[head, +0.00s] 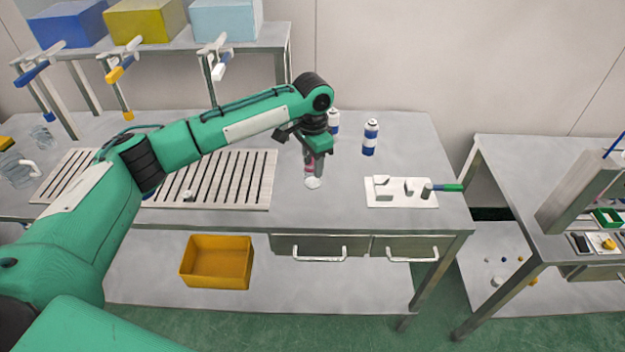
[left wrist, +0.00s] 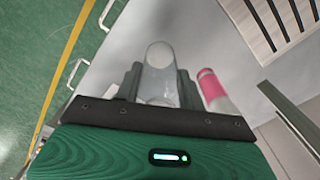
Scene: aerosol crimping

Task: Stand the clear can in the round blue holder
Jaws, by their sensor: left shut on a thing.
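My left gripper (head: 314,170) is above the middle of the steel table, fingers pointing down. In the left wrist view, its two fingers (left wrist: 159,88) are shut on the clear can (left wrist: 158,72), a see-through cylinder with a pale round end. The can's pale end (head: 312,183) shows below the fingers in the head view; whether it touches the table I cannot tell. A pink-and-white can (left wrist: 213,90) stands beside the fingers; a bit of its pink shows by the gripper in the head view (head: 308,168). I cannot make out a round blue holder. My right gripper is out of view.
Two blue-and-white cans (head: 371,138) (head: 333,122) stand behind and right of the gripper. A white fixture plate (head: 400,202) with a green-handled part lies to the right. A slatted rack (head: 222,180) lies left. A yellow bin (head: 216,262) sits below.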

